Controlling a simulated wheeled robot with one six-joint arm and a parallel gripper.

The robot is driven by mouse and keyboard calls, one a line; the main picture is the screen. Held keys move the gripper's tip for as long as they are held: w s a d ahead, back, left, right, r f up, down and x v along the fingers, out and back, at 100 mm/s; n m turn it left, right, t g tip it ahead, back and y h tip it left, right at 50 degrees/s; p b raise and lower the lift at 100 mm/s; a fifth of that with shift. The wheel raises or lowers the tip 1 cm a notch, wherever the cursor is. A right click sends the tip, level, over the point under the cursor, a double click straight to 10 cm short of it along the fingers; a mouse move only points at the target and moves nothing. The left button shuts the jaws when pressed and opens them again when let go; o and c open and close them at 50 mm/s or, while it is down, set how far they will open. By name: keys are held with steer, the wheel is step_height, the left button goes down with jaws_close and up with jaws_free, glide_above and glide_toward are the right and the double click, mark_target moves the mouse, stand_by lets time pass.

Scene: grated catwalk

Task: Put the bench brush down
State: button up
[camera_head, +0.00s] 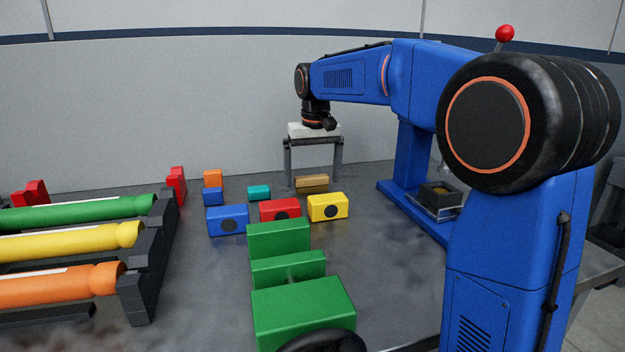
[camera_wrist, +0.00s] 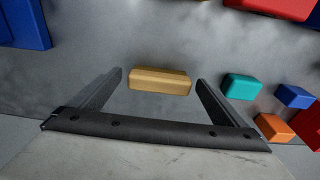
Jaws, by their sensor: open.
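A tan wooden block-like piece (camera_head: 312,183), most likely the bench brush, lies on the grey surface; no bristles can be made out. My gripper (camera_head: 315,174) is above and around it, pointing down, with its two fingers wide apart. In the wrist view the tan piece (camera_wrist: 160,80) sits between and just beyond the fingertips of my gripper (camera_wrist: 159,76). A clear gap shows on both sides, so neither finger touches it.
A red block (camera_head: 280,210) and a yellow block (camera_head: 328,207) stand close in front. A teal block (camera_head: 259,192) and a blue block (camera_head: 228,220) are to the left. Large green blocks (camera_head: 279,238) are nearer. A rack (camera_head: 150,255) holds coloured cylinders at left. Some surface between is bare.

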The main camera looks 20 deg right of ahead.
step_height(320, 180, up, 11)
steer(key=s, duration=0.1)
steer(key=shift+s+f, duration=0.15)
stand_by(0.3)
